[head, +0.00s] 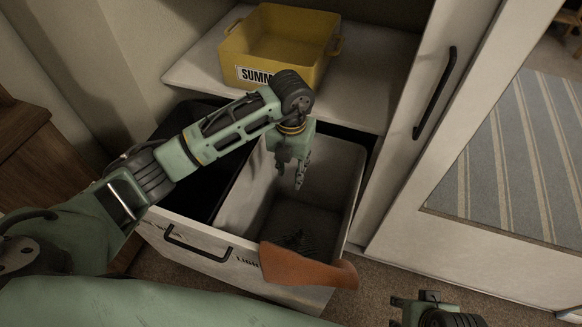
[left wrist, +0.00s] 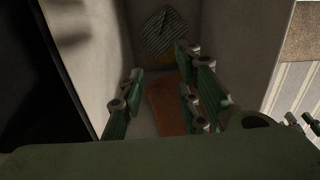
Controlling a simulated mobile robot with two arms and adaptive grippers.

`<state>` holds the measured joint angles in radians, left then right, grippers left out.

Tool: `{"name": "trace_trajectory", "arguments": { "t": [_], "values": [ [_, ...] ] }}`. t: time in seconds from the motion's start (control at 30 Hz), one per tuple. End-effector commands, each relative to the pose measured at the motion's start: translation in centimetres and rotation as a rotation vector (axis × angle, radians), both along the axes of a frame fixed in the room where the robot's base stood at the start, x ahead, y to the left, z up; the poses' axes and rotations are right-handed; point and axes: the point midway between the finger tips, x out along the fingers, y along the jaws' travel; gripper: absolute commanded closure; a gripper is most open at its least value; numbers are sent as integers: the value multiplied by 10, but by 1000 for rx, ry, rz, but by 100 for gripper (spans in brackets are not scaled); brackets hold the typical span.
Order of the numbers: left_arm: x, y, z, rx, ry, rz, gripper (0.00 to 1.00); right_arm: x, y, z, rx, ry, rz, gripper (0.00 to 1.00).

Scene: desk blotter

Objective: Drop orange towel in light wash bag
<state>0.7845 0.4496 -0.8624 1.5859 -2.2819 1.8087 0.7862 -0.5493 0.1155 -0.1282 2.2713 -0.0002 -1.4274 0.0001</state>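The orange towel (head: 305,268) is draped over the front rim of the light wash bag (head: 240,200), the right, pale compartment of the pulled-out drawer. One end hangs outside over the "LIGH" label. My left gripper (head: 290,178) is above this compartment, pointing down, apart from the towel in the head view. In the left wrist view its fingers (left wrist: 160,100) are spread, and orange cloth (left wrist: 168,105) shows in the gap beyond them. My right gripper (head: 410,302) is at the bottom right, partly cut off; its fingers are unclear.
A dark compartment (head: 195,185) is on the left of the drawer. A dark striped cloth (head: 296,241) lies in the light compartment. A yellow "SUMM" bin (head: 300,62) stands on the shelf behind. A white door (head: 400,215) borders the right.

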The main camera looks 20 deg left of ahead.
Motion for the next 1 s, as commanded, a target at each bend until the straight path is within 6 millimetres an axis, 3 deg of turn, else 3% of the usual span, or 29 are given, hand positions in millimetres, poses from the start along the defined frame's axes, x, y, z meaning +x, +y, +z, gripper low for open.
{"name": "trace_trajectory", "arguments": {
  "t": [0.27,0.7,1.0],
  "values": [
    [0,0,0,0,0,0,60,0,0,0,0,1,0,63],
    [0,0,0,0,0,0,25,0,0,0,1,1,0,63],
    [0,0,1,0,0,0,25,0,0,0,1,0,1,63]
  ]
}}
